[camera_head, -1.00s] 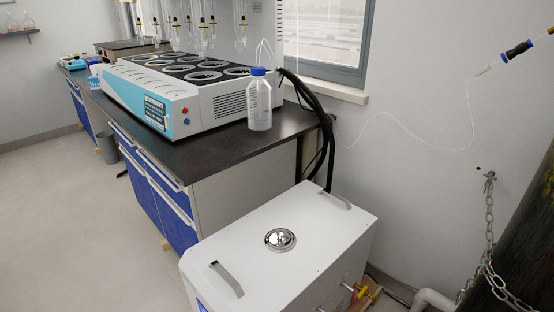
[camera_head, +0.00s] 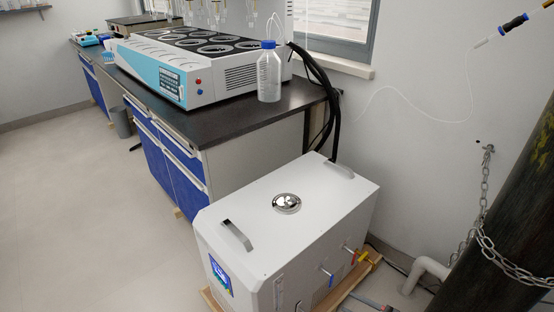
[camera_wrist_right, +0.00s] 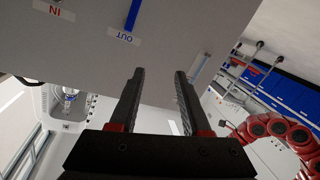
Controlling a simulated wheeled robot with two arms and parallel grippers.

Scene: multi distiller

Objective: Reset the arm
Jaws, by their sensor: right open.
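My right gripper (camera_wrist_right: 158,100) shows in the right wrist view, with its two dark fingers apart and nothing between them. Behind the fingers is a grey panel (camera_wrist_right: 185,45) with labels reading IN and OUT and a blue handle beside the OUT label. Neither gripper shows in the head view. The head view shows a white box-shaped machine (camera_head: 290,225) on the floor with a round metal cap (camera_head: 287,203) on top. A blue and white multi-position distiller (camera_head: 200,70) stands on the dark bench.
Black hoses (camera_head: 325,90) run down behind the white machine. A dark cylinder with a chain (camera_head: 505,235) stands at right. The floor at left (camera_head: 85,210) is clear.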

